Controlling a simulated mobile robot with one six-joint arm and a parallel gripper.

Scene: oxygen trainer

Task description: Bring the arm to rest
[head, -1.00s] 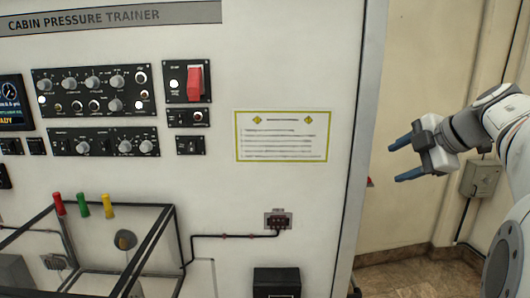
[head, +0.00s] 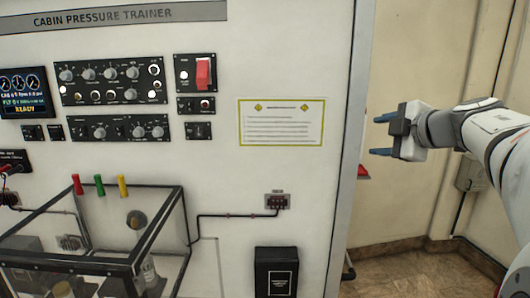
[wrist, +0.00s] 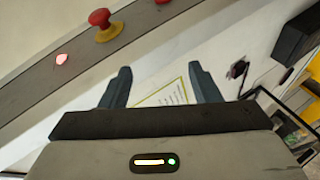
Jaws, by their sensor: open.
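My gripper (head: 381,135) is in the right part of the head view, with its blue fingers spread and pointing left. It is empty and stands to the right of the cabin pressure trainer panel (head: 225,170), beside its right edge. In the wrist view the two fingers (wrist: 160,88) are apart with nothing between them. Behind them are the white panel and part of a yellow-edged placard (wrist: 172,93).
The trainer carries a red-covered switch (head: 203,73), the placard (head: 282,122) and a black box (head: 276,272). A clear-sided case (head: 90,235) stands at lower left. A grey wall box (head: 469,174) is at right.

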